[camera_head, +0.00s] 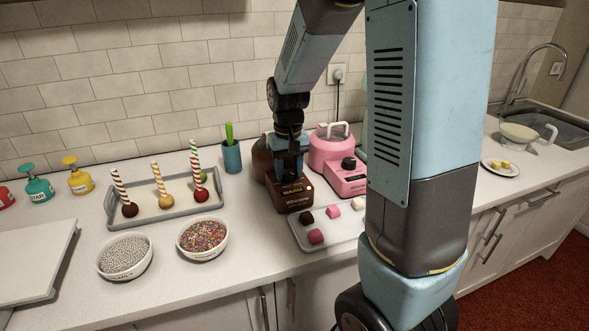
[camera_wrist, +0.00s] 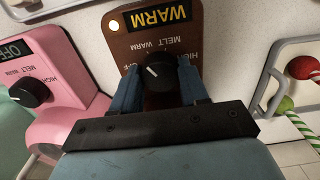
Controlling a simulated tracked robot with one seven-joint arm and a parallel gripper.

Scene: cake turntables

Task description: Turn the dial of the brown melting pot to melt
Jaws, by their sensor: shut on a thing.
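The brown melting pot (camera_head: 290,196) stands on the counter, partly hidden by my arm; its front panel (camera_wrist: 125,45) fills the top middle of the wrist view. Its display reads WARM, with a yellow light lit beside it. The black dial (camera_wrist: 158,72) has a white pointer line toward the upper left of the wrist view; labels around it are upside down and partly covered. My gripper (camera_wrist: 160,85) is shut on the dial, one blue finger on each side. In the head view my gripper (camera_head: 291,172) is at the pot's front.
A pink melting pot (camera_head: 330,150) stands just right of the brown one; its display reads OFF. A tray with coloured cubes (camera_head: 298,236) lies in front. A tray of dipped sticks (camera_head: 112,219) and sprinkle bowls (camera_head: 203,253) are left.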

